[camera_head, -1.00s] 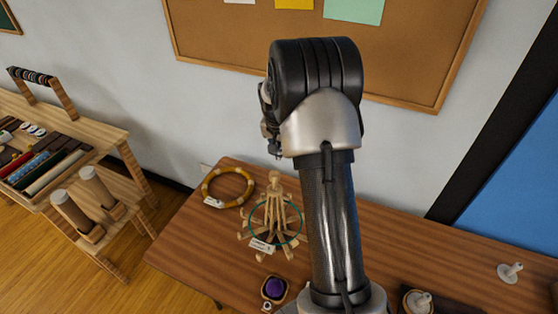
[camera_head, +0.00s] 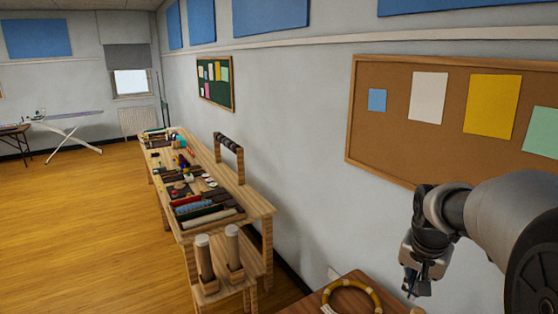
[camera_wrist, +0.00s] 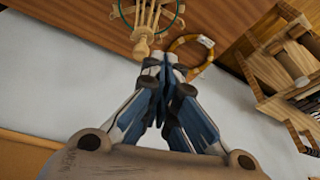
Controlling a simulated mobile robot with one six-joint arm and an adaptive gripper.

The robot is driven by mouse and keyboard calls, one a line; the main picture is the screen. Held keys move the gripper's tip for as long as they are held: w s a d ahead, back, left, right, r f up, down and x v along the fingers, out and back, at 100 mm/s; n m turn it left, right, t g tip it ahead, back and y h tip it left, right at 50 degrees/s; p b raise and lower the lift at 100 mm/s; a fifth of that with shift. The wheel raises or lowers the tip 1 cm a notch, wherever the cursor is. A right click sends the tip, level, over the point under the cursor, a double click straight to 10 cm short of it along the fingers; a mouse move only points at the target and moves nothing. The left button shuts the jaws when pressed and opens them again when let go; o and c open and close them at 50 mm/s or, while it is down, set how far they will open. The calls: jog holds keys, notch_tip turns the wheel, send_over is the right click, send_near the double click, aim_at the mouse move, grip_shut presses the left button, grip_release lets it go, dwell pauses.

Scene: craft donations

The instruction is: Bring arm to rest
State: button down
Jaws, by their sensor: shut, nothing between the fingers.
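My gripper (camera_head: 413,292) hangs at the right of the head view, above the near wooden table and in front of the corkboard wall. My arm reaches in from the right edge. In the wrist view my gripper (camera_wrist: 164,62) has its fingers together, with nothing between them. A yellow-brown ring (camera_head: 352,298) lies on the table below the gripper. The ring (camera_wrist: 190,45) and a wooden stand with a green hoop (camera_wrist: 143,38) show past the fingertips in the wrist view, apart from them as far as I can tell.
A brown wooden table (camera_head: 309,303) stands below the arm. A long light-wood bench (camera_head: 257,205) with craft supplies runs along the wall. A corkboard (camera_head: 388,132) hangs behind the arm. An ironing board (camera_head: 68,124) stands far left. The floor (camera_head: 85,230) at left is clear.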

jog(key=s+a+f+n+b, duration=0.2)
jog(key=s+a+f+b, duration=0.2)
jog(key=s, duration=0.4)
jog(key=s+a+f+n+t+y+b, duration=0.1)
jog(key=s+a+f+n+b, duration=0.2)
jog(key=s+a+f+b, duration=0.2)
jog(key=s+a+f+n+b, duration=0.3)
jog(key=s+a+f+b, duration=0.2)
jog(key=s, duration=0.6)
jog(key=shift+a+t+y+b, duration=0.35)
jog(key=shift+a+b, duration=0.35)
jog(key=shift+a, duration=0.45)
jog(key=shift+s+f, duration=0.1)
